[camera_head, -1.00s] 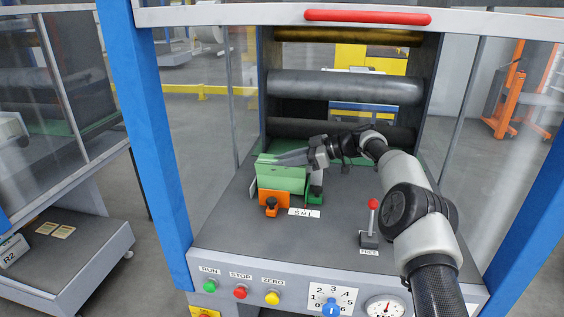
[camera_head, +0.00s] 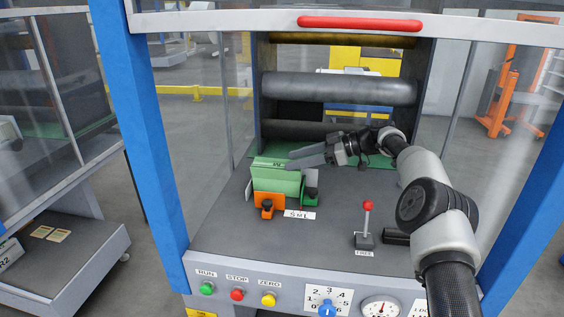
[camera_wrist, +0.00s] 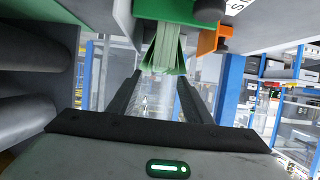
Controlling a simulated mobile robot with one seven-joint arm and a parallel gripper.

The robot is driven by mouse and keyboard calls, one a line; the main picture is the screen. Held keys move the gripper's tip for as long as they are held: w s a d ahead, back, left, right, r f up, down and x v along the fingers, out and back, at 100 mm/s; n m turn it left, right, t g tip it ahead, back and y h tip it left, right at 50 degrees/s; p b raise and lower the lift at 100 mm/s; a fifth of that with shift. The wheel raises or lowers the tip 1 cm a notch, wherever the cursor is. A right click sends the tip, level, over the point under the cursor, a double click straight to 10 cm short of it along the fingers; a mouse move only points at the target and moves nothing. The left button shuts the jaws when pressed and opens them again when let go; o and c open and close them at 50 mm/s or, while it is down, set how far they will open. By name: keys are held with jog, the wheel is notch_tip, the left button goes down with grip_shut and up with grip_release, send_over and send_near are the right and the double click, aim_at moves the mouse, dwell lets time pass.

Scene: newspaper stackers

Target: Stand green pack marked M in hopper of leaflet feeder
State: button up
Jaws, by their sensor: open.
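The green pack (camera_head: 277,178) stands upright in the hopper of the leaflet feeder, with a dark mark on its top edge that looks like an M. The hopper shows an orange clamp (camera_head: 267,208) in front and a green clamp (camera_head: 310,198) at the right. The pack's lower part is hidden by the clamps.
A red-knobbed lever (camera_head: 367,222) stands on the deck to the right. An SML label (camera_head: 299,215) lies before the hopper. Dark rollers (camera_head: 338,90) are behind, blue posts (camera_head: 140,130) at the sides.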

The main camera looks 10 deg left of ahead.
jog(key=p+v, duration=0.2)
jog(key=v, duration=0.9)
